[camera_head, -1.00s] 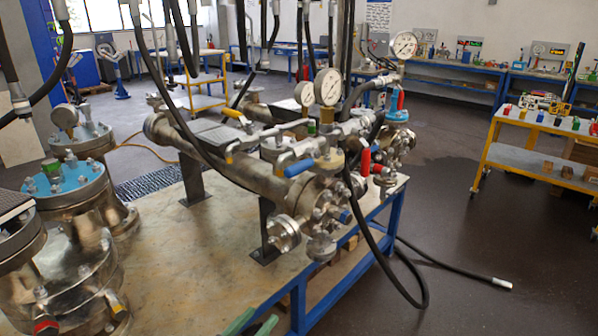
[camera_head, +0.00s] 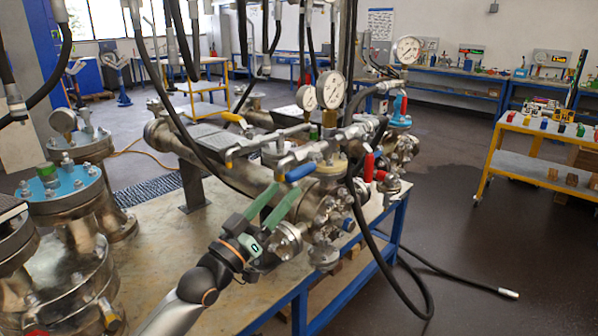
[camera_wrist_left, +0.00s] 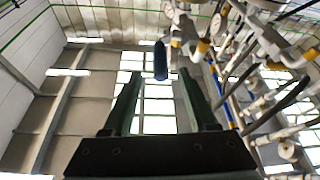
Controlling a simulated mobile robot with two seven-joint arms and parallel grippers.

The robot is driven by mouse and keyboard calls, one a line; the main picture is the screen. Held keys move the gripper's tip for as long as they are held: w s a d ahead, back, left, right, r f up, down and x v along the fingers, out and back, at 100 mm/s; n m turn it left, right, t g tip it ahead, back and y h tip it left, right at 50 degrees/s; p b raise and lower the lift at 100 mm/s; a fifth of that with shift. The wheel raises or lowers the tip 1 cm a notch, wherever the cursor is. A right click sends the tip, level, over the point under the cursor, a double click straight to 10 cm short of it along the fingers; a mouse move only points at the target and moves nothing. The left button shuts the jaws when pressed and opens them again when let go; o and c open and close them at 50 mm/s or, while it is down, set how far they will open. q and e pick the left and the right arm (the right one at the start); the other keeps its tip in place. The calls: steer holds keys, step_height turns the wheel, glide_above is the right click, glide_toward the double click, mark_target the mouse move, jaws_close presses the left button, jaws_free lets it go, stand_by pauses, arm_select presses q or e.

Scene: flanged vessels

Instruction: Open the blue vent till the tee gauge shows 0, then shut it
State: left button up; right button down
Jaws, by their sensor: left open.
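The blue vent handle (camera_head: 299,172) sticks out to the left near the flanged tee end of the steel vessel assembly (camera_head: 325,185). My left gripper (camera_head: 287,188), with green fingers, is open just below and in front of the handle. In the left wrist view, the blue handle (camera_wrist_left: 160,60) stands between and beyond the open fingertips, apart from both. A large dial gauge (camera_head: 331,88) and a smaller one (camera_head: 307,97) stand above the assembly. I cannot tell which is the tee gauge, and their readings are too small to read. My right gripper is not in view.
A red handle (camera_head: 369,167) sits just right of the tee. Black hoses hang over the bench, and one (camera_head: 455,270) trails onto the floor. Blue-topped vessels (camera_head: 66,188) stand at left. Another gauge (camera_head: 409,50) stands at the back right.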

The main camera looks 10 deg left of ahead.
mark_target(299, 174)
arm_select(q)
steer(key=x, duration=0.7)
steer(key=shift+c, duration=0.2)
jaws_close()
steer(key=shift+f, duration=0.1)
stand_by(1.1)
